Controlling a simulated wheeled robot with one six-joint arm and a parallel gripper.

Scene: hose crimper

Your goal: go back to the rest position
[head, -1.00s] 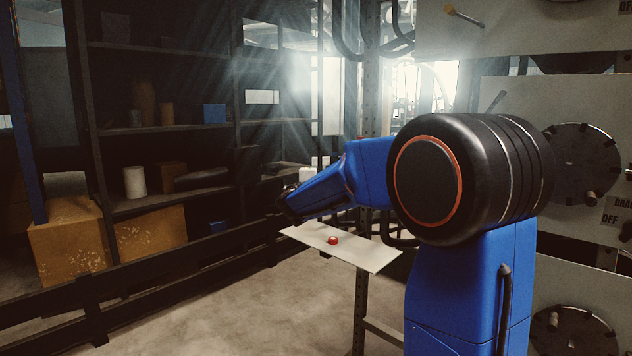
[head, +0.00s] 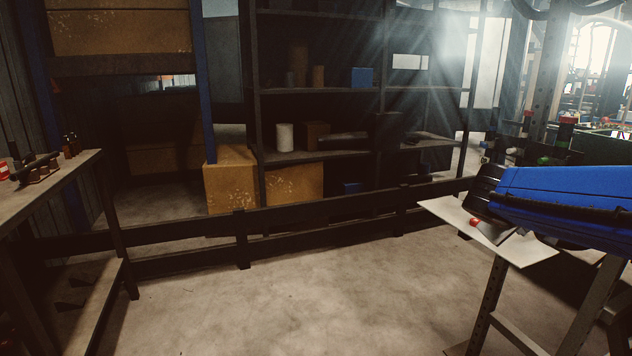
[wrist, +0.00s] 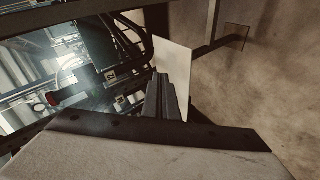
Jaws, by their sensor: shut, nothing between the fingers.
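My gripper (wrist: 163,85) shows in the wrist view as dark grey fingers closed together, with nothing held. The white plate (wrist: 175,62) lies behind and beside the fingers in that view. In the head view my blue arm comes in from the right edge, and its dark end is at the white plate (head: 525,249). A red button (head: 474,221) sits on that plate, just below the dark end of the arm. I cannot tell in the head view whether the arm touches the plate.
A dark low rail (head: 320,217) runs in front of the shelf rack (head: 320,90) and cardboard boxes (head: 231,180). A workbench (head: 85,168) with small items stands at the left. The concrete floor (head: 280,300) in the middle is clear.

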